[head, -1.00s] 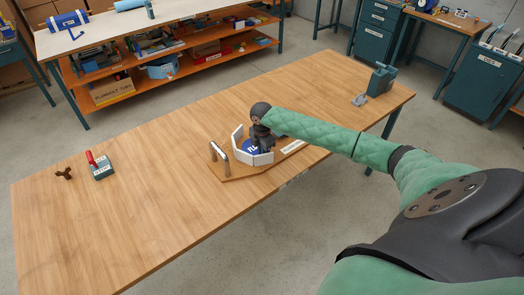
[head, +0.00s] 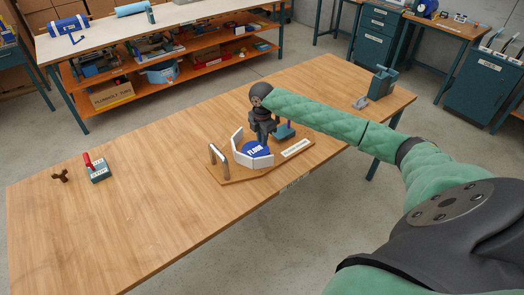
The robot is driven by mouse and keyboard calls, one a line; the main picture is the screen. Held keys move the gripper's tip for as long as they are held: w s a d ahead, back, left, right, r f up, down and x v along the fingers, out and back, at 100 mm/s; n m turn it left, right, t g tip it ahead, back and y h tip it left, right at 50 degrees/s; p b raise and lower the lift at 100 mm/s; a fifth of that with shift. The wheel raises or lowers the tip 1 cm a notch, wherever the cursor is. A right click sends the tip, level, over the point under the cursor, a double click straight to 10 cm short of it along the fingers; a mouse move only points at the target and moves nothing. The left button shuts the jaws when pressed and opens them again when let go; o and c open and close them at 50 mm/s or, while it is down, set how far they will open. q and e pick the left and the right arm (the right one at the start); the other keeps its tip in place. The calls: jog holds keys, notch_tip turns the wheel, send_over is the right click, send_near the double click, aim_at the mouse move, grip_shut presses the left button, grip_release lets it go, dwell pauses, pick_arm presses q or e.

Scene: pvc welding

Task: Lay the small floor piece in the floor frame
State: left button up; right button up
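The small floor piece (head: 257,150) is blue with a white word on it. It lies inside the white-walled floor frame (head: 238,146), on a wooden board (head: 228,176); whether it sits fully flat I cannot tell. My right gripper (head: 263,140) points down just above and behind the piece, near its far edge. Its fingers are dark and small here, so I cannot see whether they are apart or touch the piece. My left gripper is out of view.
A metal arched handle (head: 218,156) stands at the board's left, and a blue block (head: 284,131) and label strip (head: 295,147) at its right. A red-handled tool (head: 96,168) and brown knob (head: 60,176) lie far left. The left tabletop is mostly clear.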

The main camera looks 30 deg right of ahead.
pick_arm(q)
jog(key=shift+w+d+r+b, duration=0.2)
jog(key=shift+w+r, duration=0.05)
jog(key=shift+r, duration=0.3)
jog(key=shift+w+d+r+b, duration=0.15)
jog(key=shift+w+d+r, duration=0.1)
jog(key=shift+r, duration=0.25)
pick_arm(e)
jog(key=shift+r, duration=1.9)
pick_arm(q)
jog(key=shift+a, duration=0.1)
pick_arm(e)
jog(key=shift+f, duration=0.1)
